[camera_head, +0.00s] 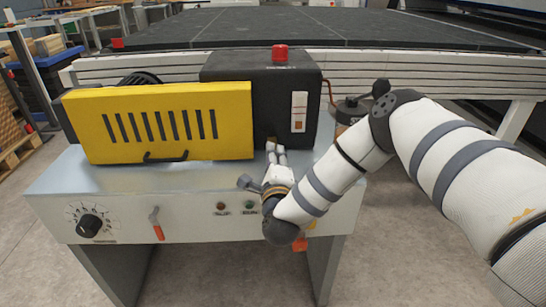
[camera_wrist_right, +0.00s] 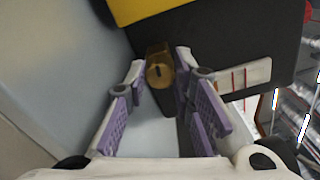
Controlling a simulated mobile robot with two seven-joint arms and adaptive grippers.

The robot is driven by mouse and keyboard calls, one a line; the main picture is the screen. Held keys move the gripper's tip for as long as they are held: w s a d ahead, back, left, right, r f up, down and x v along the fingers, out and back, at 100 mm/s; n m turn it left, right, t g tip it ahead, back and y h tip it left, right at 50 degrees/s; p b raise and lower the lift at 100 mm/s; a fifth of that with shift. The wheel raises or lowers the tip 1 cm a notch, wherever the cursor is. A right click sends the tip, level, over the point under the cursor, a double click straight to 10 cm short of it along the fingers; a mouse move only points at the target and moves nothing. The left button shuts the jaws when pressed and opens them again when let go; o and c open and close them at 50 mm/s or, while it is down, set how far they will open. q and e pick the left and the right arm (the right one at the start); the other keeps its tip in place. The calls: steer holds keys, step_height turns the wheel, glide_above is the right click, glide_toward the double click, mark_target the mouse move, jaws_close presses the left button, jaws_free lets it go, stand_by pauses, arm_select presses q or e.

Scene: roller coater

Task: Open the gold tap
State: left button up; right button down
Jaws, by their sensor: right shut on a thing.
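The gold tap (camera_wrist_right: 158,66) sticks out low on the black housing (camera_wrist_right: 222,50), beside the yellow cover. In the head view the tap (camera_head: 271,142) is a small brownish spot at the fingertips, mostly hidden. My right gripper (camera_head: 277,149) reaches over the steel table top to it. In the right wrist view the purple-padded fingers of the right gripper (camera_wrist_right: 163,80) stand on either side of the tap, shut on it at their tips. My left gripper is not in view.
The yellow slotted cover (camera_head: 165,115) with a black handle stands left of the tap. A red button (camera_head: 280,54) tops the black housing. The table front (camera_head: 130,222) carries a black dial (camera_head: 90,225) and an orange-handled lever (camera_head: 156,224). The table top's left part is clear.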

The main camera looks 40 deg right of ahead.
steer(key=shift+r, duration=0.15)
steer(key=c, duration=1.4)
jaws_free()
steer(key=shift+d, duration=0.1)
steer(key=shift+o, duration=0.2)
steer(key=shift+f, duration=0.3)
steer(key=shift+f, duration=0.1)
